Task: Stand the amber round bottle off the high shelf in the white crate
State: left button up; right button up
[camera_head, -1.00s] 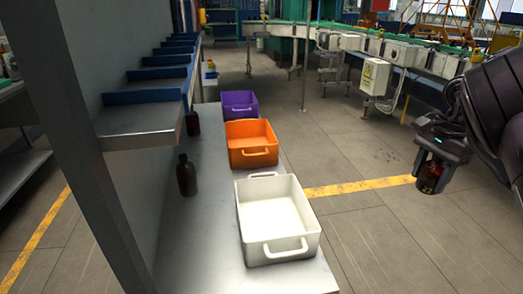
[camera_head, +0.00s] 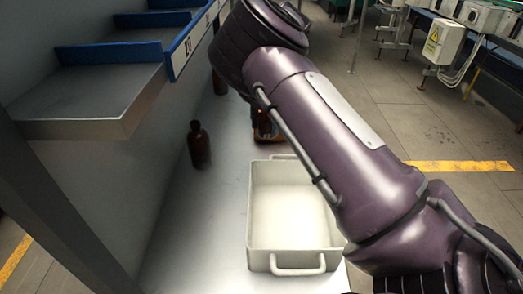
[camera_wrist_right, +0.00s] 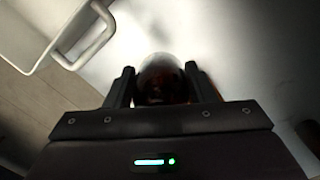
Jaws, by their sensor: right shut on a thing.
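The white crate (camera_head: 258,235) stands on the metal bench in the head view, and its inside looks empty. Its handle (camera_wrist_right: 92,52) shows at the upper left in the wrist view. My right gripper (camera_wrist_right: 161,82) is shut on a dark amber bottle (camera_wrist_right: 162,72), seen end-on between the fingers. In the head view my right arm reaches across and hides most of the gripper. A dark amber shape (camera_head: 264,124) shows below the arm, just beyond the white crate; it seems to be the held bottle. My left gripper is out of view.
Another amber bottle (camera_head: 199,145) stands on the bench left of the white crate. A further one (camera_head: 219,83) stands behind it, under the blue-edged shelf (camera_head: 132,95). Bare bench lies left of the white crate.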

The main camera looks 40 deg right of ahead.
aim_at(265, 137)
jog(key=f, duration=0.4)
jog(key=shift+s+a+f, duration=0.15)
jog(key=shift+s, duration=0.15)
jog(key=shift+f, duration=0.6)
jog(key=shift+w+f, duration=0.1)
jog(key=shift+f, duration=1.8)
jog(key=o, duration=1)
jog(key=shift+f, duration=0.1)
